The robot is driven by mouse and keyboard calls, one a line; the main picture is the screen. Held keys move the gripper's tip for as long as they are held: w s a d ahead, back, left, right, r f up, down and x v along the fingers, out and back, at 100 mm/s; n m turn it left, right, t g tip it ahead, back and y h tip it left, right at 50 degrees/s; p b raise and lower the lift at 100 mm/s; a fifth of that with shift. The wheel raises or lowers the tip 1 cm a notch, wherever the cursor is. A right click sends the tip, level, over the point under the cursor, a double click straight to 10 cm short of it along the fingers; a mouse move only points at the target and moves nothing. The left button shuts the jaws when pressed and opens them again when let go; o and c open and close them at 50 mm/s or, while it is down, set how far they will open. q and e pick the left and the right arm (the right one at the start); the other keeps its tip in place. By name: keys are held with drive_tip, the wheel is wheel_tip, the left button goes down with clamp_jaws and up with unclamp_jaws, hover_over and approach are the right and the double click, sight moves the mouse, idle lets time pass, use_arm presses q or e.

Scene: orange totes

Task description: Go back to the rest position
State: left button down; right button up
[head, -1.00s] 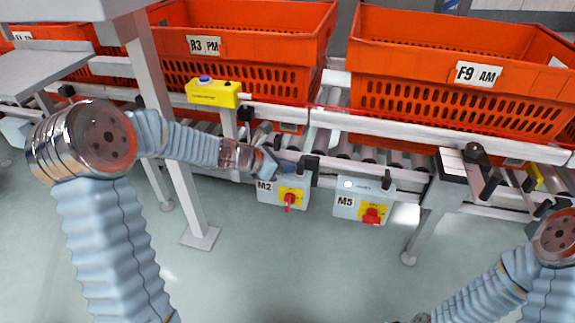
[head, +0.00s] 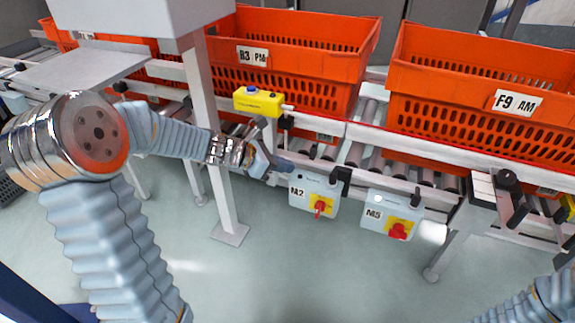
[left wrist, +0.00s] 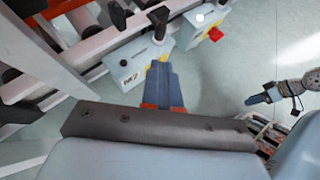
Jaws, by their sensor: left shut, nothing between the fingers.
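My left gripper (head: 278,166) is in the middle of the head view, just left of the grey M2 switch box (head: 314,196). Its blue-grey fingers are together and empty, and they also show in the left wrist view (left wrist: 163,84) below the M2 box (left wrist: 138,65). The M2 box has a red handle on a yellow plate. My right arm shows only at the lower right corner of the head view. My right gripper (left wrist: 264,97) is at the right of the left wrist view, small, above bare floor; its jaw opening is unclear.
Orange totes marked R3 PM (head: 283,77) and F9 AM (head: 480,125) stand on the roller conveyor. A yellow button box (head: 258,101) sits on its near rail. The M5 box (head: 391,213) hangs right of M2. A grey post (head: 212,140) stands beside my left arm. The floor in front is clear.

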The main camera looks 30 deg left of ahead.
use_arm(q)
drive_tip(key=shift+f, duration=0.1)
drive_tip(key=s+d+f+m+g+y+p, duration=0.1)
drive_tip(key=s+d+f+m+g, duration=0.2)
drive_tip(key=f, duration=0.4)
drive_tip(key=s+d+f+m+g+y+p, duration=0.1)
drive_tip(key=s+d+f+m+g+p, duration=0.1)
drive_tip(key=s+f+m, duration=0.3)
drive_tip(key=s+d+f+m+g+y+p, duration=0.1)
drive_tip(key=s+d+f+m+g, duration=0.15)
drive_tip(key=f+m, duration=0.4)
drive_tip(key=s+d+f+m+p, duration=0.2)
drive_tip(key=s+d+f+m, duration=0.5)
drive_tip(key=s+m, duration=0.4)
drive_tip(key=shift+d+f, duration=0.4)
drive_tip(key=shift+d, duration=0.5)
drive_tip(key=shift+w+m, duration=0.1)
drive_tip(key=shift+m, duration=0.15)
